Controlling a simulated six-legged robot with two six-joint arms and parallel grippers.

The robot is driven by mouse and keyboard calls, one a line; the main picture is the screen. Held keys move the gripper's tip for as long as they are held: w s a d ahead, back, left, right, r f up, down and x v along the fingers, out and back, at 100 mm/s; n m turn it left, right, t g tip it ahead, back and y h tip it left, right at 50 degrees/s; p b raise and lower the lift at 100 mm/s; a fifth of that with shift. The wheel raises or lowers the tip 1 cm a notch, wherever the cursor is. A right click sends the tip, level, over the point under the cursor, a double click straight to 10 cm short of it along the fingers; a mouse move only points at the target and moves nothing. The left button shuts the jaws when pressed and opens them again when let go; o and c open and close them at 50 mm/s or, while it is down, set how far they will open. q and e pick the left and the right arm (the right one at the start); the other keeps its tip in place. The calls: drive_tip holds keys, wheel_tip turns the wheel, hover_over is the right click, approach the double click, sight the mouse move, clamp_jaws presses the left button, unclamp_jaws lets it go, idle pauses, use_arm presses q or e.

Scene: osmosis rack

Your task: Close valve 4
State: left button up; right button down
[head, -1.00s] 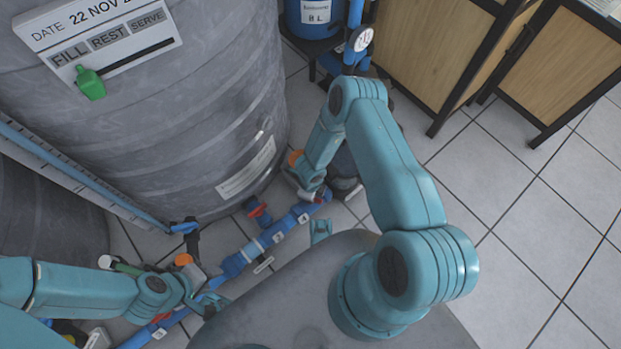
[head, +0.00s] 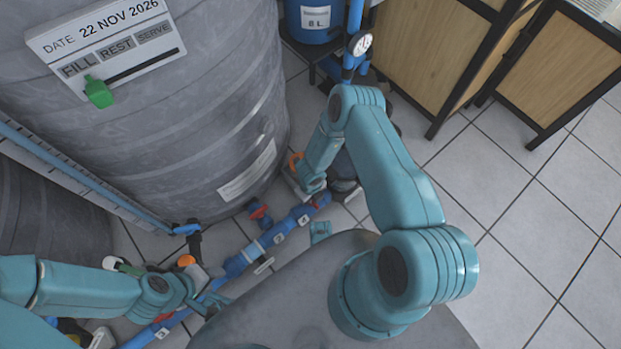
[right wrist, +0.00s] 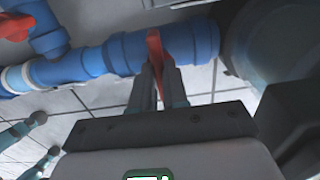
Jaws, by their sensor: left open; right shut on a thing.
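A blue pipe (head: 243,262) with small white number labels runs along the floor at the foot of the grey tank. The valve at its right end, beside a label (head: 303,219) that seems to read 4, has a red handle (right wrist: 156,48). My right gripper (right wrist: 158,82) is shut on this handle, which lies across the pipe in the right wrist view. In the head view my right gripper (head: 317,196) partly hides the valve. My left gripper (head: 212,300) is open beside the pipe, lower left, holding nothing visible.
Another red handle (head: 260,213) sits on a branch between pipe and tank (head: 225,120). A blue container (head: 315,22) and a gauge (head: 361,43) stand at the back. Wooden cabinets (head: 440,60) are at upper right. Tiled floor (head: 500,215) on the right is clear.

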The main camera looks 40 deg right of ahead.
drive_tip(key=c, duration=1.1)
unclamp_jaws()
drive_tip(key=shift+c, duration=0.2)
wheel_tip(320, 180, up, 16)
drive_tip(key=p, duration=0.6)
drive_tip(key=shift+r+p, duration=0.2)
drive_tip(key=shift+p, duration=0.1)
